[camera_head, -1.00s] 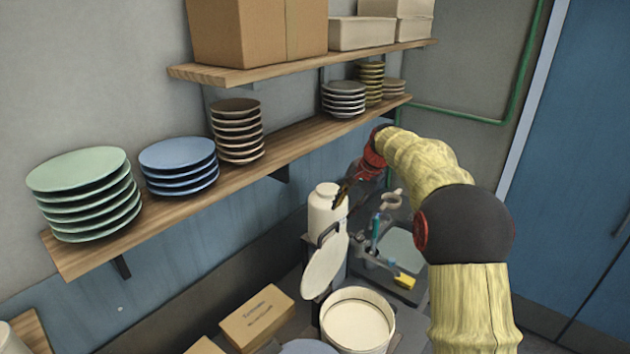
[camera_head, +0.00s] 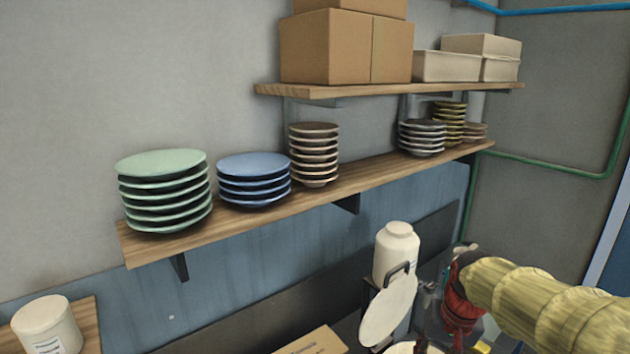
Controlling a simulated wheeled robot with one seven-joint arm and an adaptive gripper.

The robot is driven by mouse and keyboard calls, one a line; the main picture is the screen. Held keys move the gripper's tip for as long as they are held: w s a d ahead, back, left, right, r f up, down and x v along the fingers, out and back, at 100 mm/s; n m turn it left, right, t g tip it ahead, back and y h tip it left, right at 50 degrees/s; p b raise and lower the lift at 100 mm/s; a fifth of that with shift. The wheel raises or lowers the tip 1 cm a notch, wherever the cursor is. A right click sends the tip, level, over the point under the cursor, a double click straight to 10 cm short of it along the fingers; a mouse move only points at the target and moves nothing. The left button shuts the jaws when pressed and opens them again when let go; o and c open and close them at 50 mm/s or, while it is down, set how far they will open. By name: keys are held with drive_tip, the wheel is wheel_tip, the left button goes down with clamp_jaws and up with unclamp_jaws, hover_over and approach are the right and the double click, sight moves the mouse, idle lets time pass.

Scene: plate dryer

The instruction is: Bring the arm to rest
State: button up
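My arm, with a yellow sleeve (camera_head: 545,300), reaches in from the lower right corner. Its red wrist end with my gripper (camera_head: 457,312) hangs low at the right, just right of the white jar and the pale oval lid. The fingers are too dark and too cut off by the lower edge to tell whether they are open or shut. I see no object clearly held in the gripper.
The lower shelf (camera_head: 235,222) bears green plates (camera_head: 163,190), blue plates (camera_head: 254,180) and several other stacks. A white jar (camera_head: 396,252) and a pale lid (camera_head: 389,310) stand close left of the wrist. Cardboard boxes (camera_head: 345,48) sit on the upper shelf.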

drive_tip(key=s+a+f+n+t+b, duration=0.1)
drive_tip(key=s+a+f+b, duration=0.1)
drive_tip(key=s+f+b, duration=0.5)
drive_tip(key=s+a+f+n+t+b, duration=0.2)
drive_tip(key=s+a+f+b, duration=0.1)
drive_tip(key=s+f+b, duration=0.4)
drive_tip(key=s+b, duration=0.3)
drive_tip(key=s, duration=0.1)
drive_tip(key=shift+s+a+f+h, duration=0.15)
drive_tip(key=shift+s+f+h, duration=0.1)
drive_tip(key=shift+h, duration=0.05)
